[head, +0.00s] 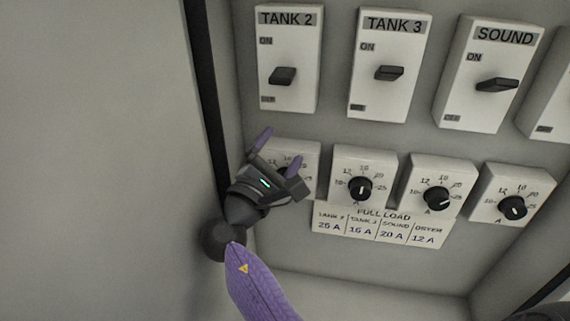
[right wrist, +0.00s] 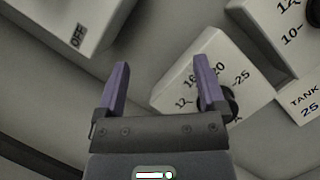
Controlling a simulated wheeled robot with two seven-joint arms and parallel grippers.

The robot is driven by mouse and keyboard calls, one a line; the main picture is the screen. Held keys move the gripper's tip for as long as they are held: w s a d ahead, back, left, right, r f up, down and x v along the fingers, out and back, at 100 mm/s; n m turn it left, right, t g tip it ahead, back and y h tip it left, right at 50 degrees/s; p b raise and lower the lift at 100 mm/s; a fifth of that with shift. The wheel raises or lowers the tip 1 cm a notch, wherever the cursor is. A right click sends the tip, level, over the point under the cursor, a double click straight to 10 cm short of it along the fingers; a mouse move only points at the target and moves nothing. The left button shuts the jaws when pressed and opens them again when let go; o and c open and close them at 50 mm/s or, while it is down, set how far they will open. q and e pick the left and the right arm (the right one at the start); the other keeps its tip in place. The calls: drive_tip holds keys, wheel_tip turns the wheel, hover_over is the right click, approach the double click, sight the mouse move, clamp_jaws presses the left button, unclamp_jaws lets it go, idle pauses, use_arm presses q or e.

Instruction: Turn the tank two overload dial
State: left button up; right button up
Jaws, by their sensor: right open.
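The tank two overload dial is the leftmost in the lower row, on a white box (head: 309,152) below the TANK 2 switch (head: 289,60). My right gripper (head: 280,150) is open in front of this box and hides most of the dial. In the right wrist view, the dial's dark knob (right wrist: 231,104) shows partly behind the right finger, on its white box (right wrist: 185,88) with numbers up to 25. The knob is not between the fingers, and its pointer is hidden. I cannot tell if a finger touches it. My left gripper is not in view.
The FULL LOAD label (head: 380,225) appears to read 25 A for tank 2. More dials (head: 361,188) stand close to the right. The TANK 3 (head: 384,65) and SOUND (head: 491,70) switches are above. A dark edge (head: 207,80) and grey wall are left.

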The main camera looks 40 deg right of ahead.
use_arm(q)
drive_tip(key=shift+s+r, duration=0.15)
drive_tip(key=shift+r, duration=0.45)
use_arm(e)
drive_tip(key=shift+r, duration=0.85)
